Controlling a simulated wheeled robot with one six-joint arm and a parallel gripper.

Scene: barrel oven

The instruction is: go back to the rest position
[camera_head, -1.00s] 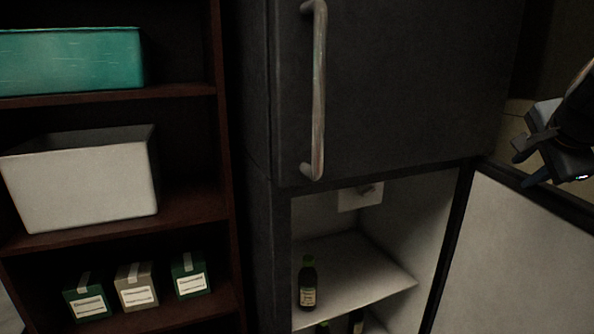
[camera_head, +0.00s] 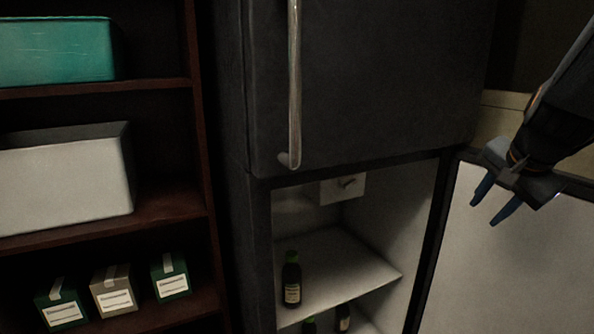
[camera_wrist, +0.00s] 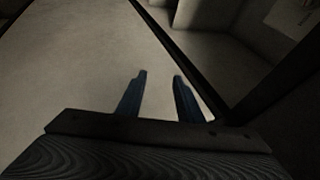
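My gripper (camera_head: 495,207) is at the right of the head view, in front of the open fridge door (camera_head: 510,262). Its two blue fingers point down and stand apart with nothing between them. In the wrist view the fingers (camera_wrist: 158,95) are also apart and empty, with the pale door panel behind them.
The dark fridge (camera_head: 365,85) has its upper door shut and its lower compartment open. A dark bottle (camera_head: 292,283) stands on the white inner shelf (camera_head: 345,270), with more bottles below. A shelf unit (camera_head: 205,150) at left holds a teal bin (camera_head: 55,50), a white bin (camera_head: 65,185) and small boxes (camera_head: 115,292).

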